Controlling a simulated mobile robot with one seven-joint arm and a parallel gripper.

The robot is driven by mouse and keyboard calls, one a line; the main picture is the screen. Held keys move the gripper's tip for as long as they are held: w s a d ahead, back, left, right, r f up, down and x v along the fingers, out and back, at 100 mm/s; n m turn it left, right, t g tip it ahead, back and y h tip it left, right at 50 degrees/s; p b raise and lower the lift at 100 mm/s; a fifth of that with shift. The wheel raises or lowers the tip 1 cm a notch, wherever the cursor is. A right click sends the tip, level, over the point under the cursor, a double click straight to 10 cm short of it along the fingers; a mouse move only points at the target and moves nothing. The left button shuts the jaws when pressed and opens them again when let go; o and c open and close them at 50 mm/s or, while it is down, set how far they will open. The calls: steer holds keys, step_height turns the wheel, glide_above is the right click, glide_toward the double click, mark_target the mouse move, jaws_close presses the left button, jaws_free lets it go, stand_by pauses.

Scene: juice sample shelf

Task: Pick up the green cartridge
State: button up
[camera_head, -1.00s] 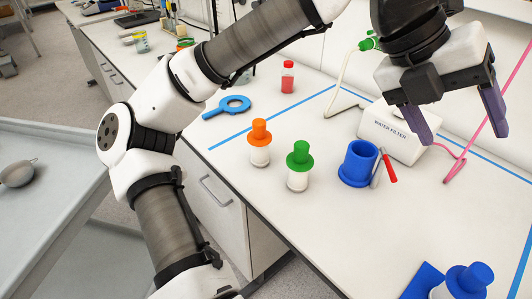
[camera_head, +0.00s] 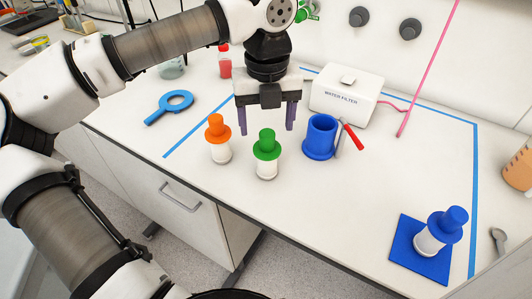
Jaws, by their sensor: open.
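The green cartridge (camera_head: 267,153) stands upright on the white bench, with a green knobbed cap and a white lower body. An orange-capped cartridge (camera_head: 218,138) stands to its left. A blue-capped cartridge (camera_head: 441,231) sits on a blue square pad (camera_head: 408,254) at the lower right, leaning a little in the picture. My gripper (camera_head: 267,119) points down with its two purple fingers apart and nothing between them. In the picture it is just above and behind the green cap. I cannot tell the exact gap. No part of the green cartridge is hidden by the fingers.
A blue cup (camera_head: 320,138) with a red-handled tool (camera_head: 352,137) beside it stands right of the green cartridge. Behind is a white water filter box (camera_head: 345,95). A blue ring-ended tool (camera_head: 170,106) lies left. Blue tape (camera_head: 475,180) marks the bench. The front centre is clear.

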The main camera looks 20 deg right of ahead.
mark_target(267, 145)
steer(key=shift+s+f+p, duration=0.15)
steer(key=shift+f+p, duration=0.85)
steer(key=shift+f, duration=2.2)
